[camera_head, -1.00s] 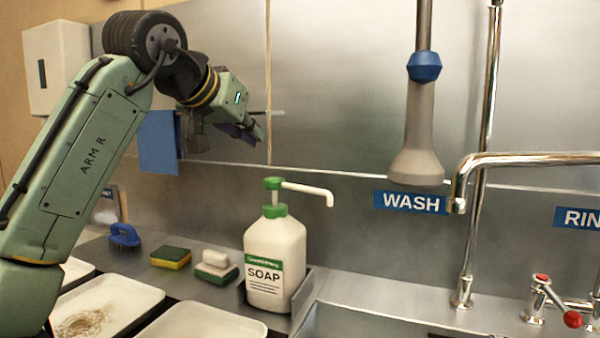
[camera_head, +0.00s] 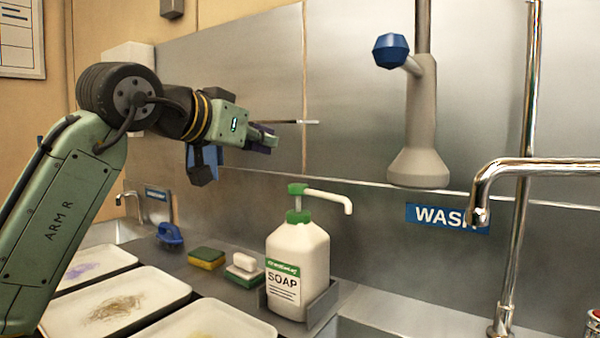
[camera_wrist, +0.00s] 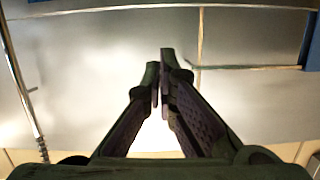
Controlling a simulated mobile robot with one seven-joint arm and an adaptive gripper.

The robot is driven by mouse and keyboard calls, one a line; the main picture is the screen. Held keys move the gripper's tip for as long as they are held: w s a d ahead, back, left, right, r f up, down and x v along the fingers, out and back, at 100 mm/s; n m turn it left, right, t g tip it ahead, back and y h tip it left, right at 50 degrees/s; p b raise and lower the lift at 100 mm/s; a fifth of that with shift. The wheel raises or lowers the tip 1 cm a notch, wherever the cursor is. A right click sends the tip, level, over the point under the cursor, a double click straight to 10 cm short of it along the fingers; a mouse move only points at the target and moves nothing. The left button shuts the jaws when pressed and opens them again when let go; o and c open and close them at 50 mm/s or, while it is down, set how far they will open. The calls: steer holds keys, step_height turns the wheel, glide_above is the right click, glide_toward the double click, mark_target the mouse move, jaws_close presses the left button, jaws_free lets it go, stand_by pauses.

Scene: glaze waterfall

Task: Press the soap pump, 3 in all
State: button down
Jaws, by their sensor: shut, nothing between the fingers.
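The soap bottle (camera_head: 298,262) is white with a green collar and a "SOAP" label. It stands upright in a grey holder (camera_head: 322,305) at the back of the counter. Its pump (camera_head: 298,189) has a green head and a white spout pointing right, and the head stands raised above the collar. My gripper (camera_head: 272,140) is above and a little left of the pump, apart from it, pointing right. In the wrist view my gripper (camera_wrist: 160,70) has its fingertips together with nothing between them, facing the steel wall. The bottle is not in the wrist view.
A grey sprayer (camera_head: 420,140) with a blue knob hangs right of the bottle. A chrome tap (camera_head: 530,167) stands farther right. A sponge (camera_head: 207,258), a white soap bar (camera_head: 244,262) and a blue brush (camera_head: 169,235) lie left of the bottle. White trays (camera_head: 185,290) line the front.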

steer(key=w+d+f+p, duration=0.1)
steer(key=w+f, duration=0.1)
steer(key=w+d+f, duration=0.2)
steer(key=w, duration=0.1)
steer(key=w+d+f+p, duration=0.1)
steer(key=w+d, duration=0.1)
steer(key=w, duration=0.1)
steer(key=shift+w+d+f+p, duration=0.1)
steer(key=shift+f+p, duration=0.2)
steer(key=shift+f, duration=0.45)
steer(key=shift+d+r, duration=0.1)
steer(key=shift+d, duration=0.05)
